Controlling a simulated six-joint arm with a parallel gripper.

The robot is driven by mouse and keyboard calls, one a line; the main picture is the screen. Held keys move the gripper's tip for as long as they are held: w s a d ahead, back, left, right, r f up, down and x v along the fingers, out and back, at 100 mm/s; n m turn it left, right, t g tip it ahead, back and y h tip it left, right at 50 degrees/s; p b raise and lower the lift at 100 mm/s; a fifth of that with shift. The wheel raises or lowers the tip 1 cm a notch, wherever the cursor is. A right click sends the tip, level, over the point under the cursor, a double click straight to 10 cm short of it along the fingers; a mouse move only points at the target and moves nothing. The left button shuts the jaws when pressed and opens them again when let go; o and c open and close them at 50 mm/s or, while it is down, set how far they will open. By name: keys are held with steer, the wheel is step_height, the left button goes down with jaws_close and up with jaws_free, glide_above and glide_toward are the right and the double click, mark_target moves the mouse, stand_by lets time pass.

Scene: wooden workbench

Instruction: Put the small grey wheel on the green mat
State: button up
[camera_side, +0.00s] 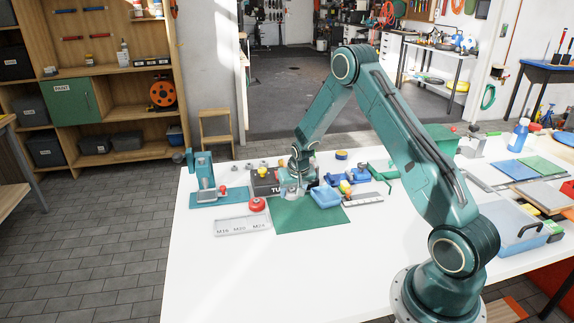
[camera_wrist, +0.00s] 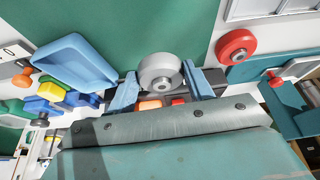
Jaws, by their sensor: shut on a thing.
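The small grey wheel (camera_wrist: 160,72) sits between the two light blue fingers of my gripper (camera_wrist: 165,88) in the wrist view, and the gripper is shut on it. The green mat (camera_wrist: 110,22) fills the upper left and middle of that view, with the wheel overlapping its near edge. In the side view the mat (camera_side: 305,217) lies flat on the white bench, and my gripper (camera_side: 293,190) is by its far left edge. I cannot tell the gap between the wheel and the surface below.
A light blue bin (camera_side: 325,197) stands at the mat's far right edge. A red wheel (camera_side: 257,204) lies left of the mat, near a labelled grey tray (camera_side: 242,227). A dark box (camera_side: 265,184) stands behind my gripper. The mat's near and middle part is clear.

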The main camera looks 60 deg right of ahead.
mark_target(293, 199)
steer(key=shift+f, duration=1.85)
steer(key=shift+f, duration=0.1)
steer(key=o, duration=1)
steer(key=v, duration=1.2)
steer(key=shift+w, duration=0.1)
